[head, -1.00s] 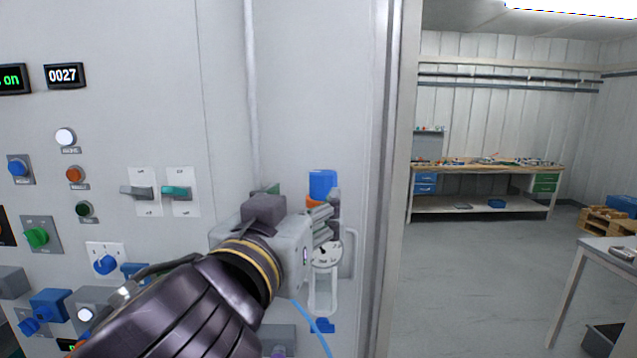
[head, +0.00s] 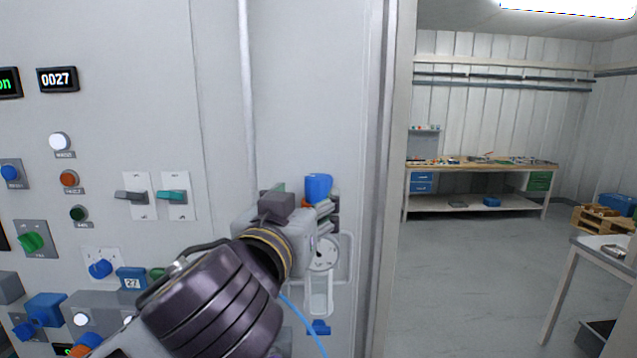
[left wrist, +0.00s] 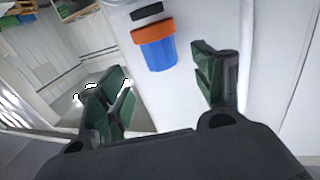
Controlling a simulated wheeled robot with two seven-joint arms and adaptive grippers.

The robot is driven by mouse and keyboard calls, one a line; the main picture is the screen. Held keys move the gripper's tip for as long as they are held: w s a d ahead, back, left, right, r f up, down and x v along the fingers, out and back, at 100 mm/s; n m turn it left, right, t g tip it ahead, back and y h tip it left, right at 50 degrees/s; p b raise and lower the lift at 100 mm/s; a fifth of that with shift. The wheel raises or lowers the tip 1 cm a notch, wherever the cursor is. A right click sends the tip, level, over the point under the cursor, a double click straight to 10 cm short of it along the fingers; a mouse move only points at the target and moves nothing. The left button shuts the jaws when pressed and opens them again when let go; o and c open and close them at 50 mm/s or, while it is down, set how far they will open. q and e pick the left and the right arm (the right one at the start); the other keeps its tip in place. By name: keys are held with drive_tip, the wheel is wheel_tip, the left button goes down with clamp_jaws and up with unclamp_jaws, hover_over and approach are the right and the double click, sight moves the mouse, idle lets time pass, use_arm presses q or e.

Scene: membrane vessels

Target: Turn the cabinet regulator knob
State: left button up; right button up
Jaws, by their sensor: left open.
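The regulator's blue knob (head: 318,187) sits above an orange ring (head: 306,203) on the light grey cabinet front, with a round white gauge (head: 322,255) below. My left gripper (head: 326,215) is at the knob's lower side in the head view, its wrist hiding part of the regulator. In the left wrist view the blue knob (left wrist: 158,55) and orange ring (left wrist: 152,33) show between the two green-padded fingers of the gripper (left wrist: 165,82). The fingers are spread wide, with a gap on each side of the knob. My right gripper does not show.
Switches, buttons and a blue rotary knob (head: 100,269) fill the panel on the left. A vertical conduit (head: 248,90) runs down the cabinet. A blue hose (head: 305,322) hangs below my wrist. Open floor (head: 465,270) and a workbench (head: 480,165) lie to the right.

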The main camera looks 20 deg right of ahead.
sight(312, 190)
use_arm(q)
drive_tip(key=shift+p+x, duration=1.3)
drive_tip(key=shift+x, duration=3.4)
drive_tip(key=c, duration=1)
drive_tip(key=shift+m+g+h, duration=0.7)
drive_tip(key=shift+h, duration=0.3)
drive_tip(key=shift+m+g+h+p, duration=0.35)
drive_tip(key=shift+m+g+h, duration=0.15)
drive_tip(key=shift+m+h, duration=0.1)
drive_tip(key=shift+h, duration=0.3)
drive_tip(key=shift+m+g, duration=0.3)
